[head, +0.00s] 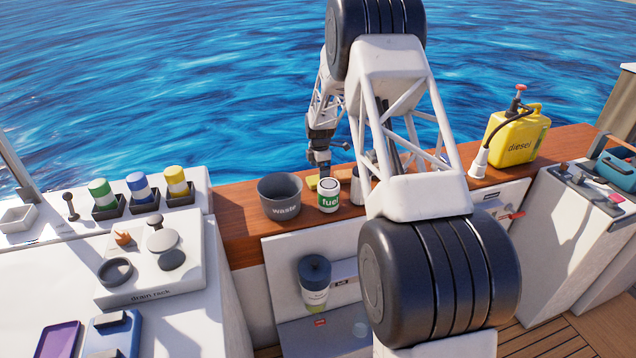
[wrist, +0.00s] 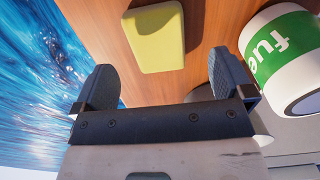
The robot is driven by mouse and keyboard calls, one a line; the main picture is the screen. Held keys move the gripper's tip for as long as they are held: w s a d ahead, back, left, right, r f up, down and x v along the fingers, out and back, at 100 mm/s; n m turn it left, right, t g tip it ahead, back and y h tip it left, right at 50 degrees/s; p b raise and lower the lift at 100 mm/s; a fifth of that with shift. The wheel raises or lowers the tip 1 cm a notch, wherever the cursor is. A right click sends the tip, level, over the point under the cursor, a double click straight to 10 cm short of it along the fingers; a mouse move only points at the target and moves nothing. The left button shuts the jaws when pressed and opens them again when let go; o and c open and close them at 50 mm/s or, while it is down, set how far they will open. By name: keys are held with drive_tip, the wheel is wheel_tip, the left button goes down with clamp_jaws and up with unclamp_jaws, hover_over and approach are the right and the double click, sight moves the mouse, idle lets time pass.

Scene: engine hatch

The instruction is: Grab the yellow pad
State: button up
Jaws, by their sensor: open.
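The yellow pad (wrist: 156,37) lies flat on the brown wooden ledge, seen in the wrist view just beyond my fingertips and between their lines. In the head view the pad (head: 313,182) is a small yellow patch behind the fuel can, partly hidden. My gripper (wrist: 164,80) is open and empty, its two dark fingers wide apart. In the head view my gripper (head: 322,168) is small and hangs over the ledge beside the pad; its fingers are hard to make out there.
The white and green fuel can (wrist: 285,55) stands close to the right finger. In the head view, the grey waste bin (head: 280,198) stands left of the fuel can (head: 329,195). A yellow diesel can (head: 520,135) stands farther right on the wooden ledge (head: 240,225). Water lies beyond the ledge.

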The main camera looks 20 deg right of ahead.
drive_tip(key=shift+f, duration=0.15)
drive_tip(key=shift+w+f, duration=0.15)
drive_tip(key=shift+f, duration=2.3)
drive_tip(key=shift+c, duration=0.3)
drive_tip(key=c, duration=1)
